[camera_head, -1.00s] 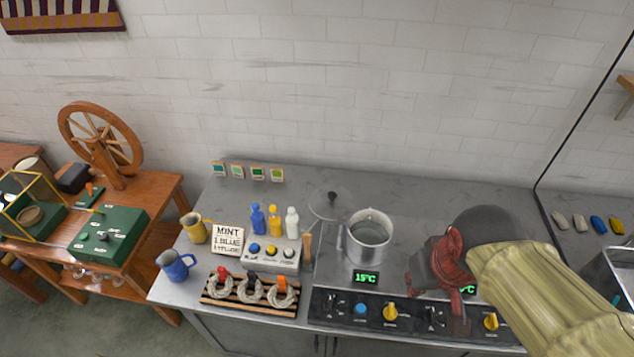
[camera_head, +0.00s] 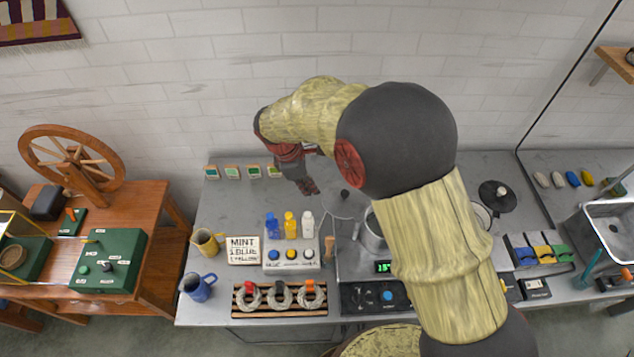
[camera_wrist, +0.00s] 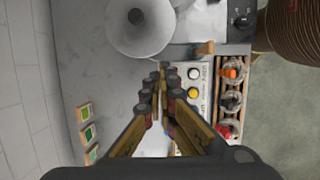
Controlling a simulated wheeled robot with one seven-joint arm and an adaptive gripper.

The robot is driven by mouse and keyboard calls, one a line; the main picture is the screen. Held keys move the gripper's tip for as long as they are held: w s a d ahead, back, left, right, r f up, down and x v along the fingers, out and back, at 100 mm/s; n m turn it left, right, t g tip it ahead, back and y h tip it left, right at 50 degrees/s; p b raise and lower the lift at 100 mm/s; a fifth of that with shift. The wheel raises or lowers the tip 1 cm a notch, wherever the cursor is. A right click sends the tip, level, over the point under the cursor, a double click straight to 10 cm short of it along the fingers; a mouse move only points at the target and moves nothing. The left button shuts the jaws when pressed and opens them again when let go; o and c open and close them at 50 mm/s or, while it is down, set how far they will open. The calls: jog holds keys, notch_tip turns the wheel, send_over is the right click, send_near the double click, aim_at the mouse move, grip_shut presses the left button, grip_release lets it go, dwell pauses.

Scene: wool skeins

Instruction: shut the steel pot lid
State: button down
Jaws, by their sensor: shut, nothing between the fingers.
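The steel pot (camera_head: 372,238) stands on the hob, partly hidden by my arm in the head view. Its round lid (camera_head: 335,208) with a dark knob is open, off the pot's mouth at the pot's back left. The lid shows in the wrist view (camera_wrist: 150,42) at the top, with its knob facing the camera. My gripper (camera_head: 310,188) is shut and empty. In the head view it appears just left of the lid; in the wrist view its fingertips (camera_wrist: 157,80) are below the lid's rim in the picture. I cannot tell the exact gap.
A dye panel (camera_head: 290,257) with blue, yellow and white bottles stands left of the hob. A rack of wool skeins (camera_head: 280,299) lies in front. A sign (camera_head: 243,250) and two mugs are further left. A black lid (camera_head: 497,196) lies right of my arm.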

jog(key=w+r+n, duration=0.1)
jog(key=w, duration=0.1)
jog(key=n, duration=0.2)
send_near(336, 198)
jog(key=s+a+f, duration=0.2)
jog(key=a+f, duration=0.1)
jog(key=d, duration=0.1)
jog(key=w+d+f, duration=0.1)
jog(key=shift+w+d, duration=0.1)
jog(key=shift+d, duration=0.3)
jog(key=shift+w+d+f, duration=0.15)
jog(key=shift+d+f, duration=0.05)
jog(key=shift+d, duration=0.35)
jog(key=shift+w+d, duration=0.1)
jog(key=shift+w+d+m, duration=0.15)
jog(key=shift+w+m, duration=0.05)
jog(key=shift+m, duration=0.1)
